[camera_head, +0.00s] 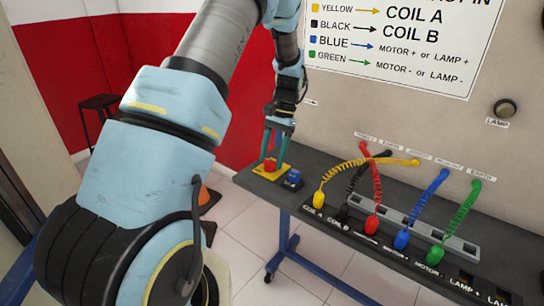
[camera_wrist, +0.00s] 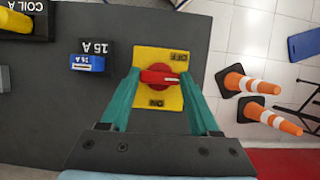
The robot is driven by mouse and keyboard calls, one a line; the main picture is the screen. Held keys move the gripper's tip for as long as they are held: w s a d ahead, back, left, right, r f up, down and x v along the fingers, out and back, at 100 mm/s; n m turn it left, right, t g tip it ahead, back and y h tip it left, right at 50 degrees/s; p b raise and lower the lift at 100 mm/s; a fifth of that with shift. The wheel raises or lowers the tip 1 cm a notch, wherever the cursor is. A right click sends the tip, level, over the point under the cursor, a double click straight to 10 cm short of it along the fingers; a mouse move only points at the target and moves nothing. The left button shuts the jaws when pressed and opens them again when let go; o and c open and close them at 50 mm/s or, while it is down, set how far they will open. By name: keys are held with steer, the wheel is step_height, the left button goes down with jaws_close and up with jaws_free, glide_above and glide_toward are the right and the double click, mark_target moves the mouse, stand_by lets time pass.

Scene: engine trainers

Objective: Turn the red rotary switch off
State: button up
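The red rotary switch (camera_head: 269,164) sits on a yellow plate at the left end of the grey bench. In the wrist view, the red switch (camera_wrist: 158,77) has its handle lying crosswise on the yellow plate (camera_wrist: 160,56). The plate's labels appear upside down, with OFF at the top and ON at the bottom. My gripper (camera_head: 275,153) points down over the switch. In the wrist view, the teal fingers of my gripper (camera_wrist: 160,76) are apart, one on each side of the knob. I cannot tell whether they touch it.
A blue 15 A block (camera_head: 292,178) stands close beside the plate. Colored coiled leads, including a yellow plug (camera_head: 319,199), stand farther right. The wall is close behind the bench (camera_head: 330,166). Orange traffic cones (camera_wrist: 250,84) are on the floor beyond the bench's edge.

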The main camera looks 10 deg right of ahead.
steer(key=o, duration=0.5)
steer(key=shift+c, duration=0.2)
steer(key=b+v, duration=0.3)
steer(key=v, duration=0.7)
steer(key=shift+w+r, duration=0.15)
steer(key=shift+r, duration=0.2)
steer(key=s+a+f+n+t+h, duration=0.3)
steer(key=s+a+n, duration=0.5)
steer(key=s+a, duration=0.9)
steer(key=a+t, duration=0.1)
steer(key=a, duration=0.1)
steer(key=shift+s+a+t, duration=0.25)
steer(key=shift+a+t, duration=0.05)
steer(key=shift+a, duration=0.05)
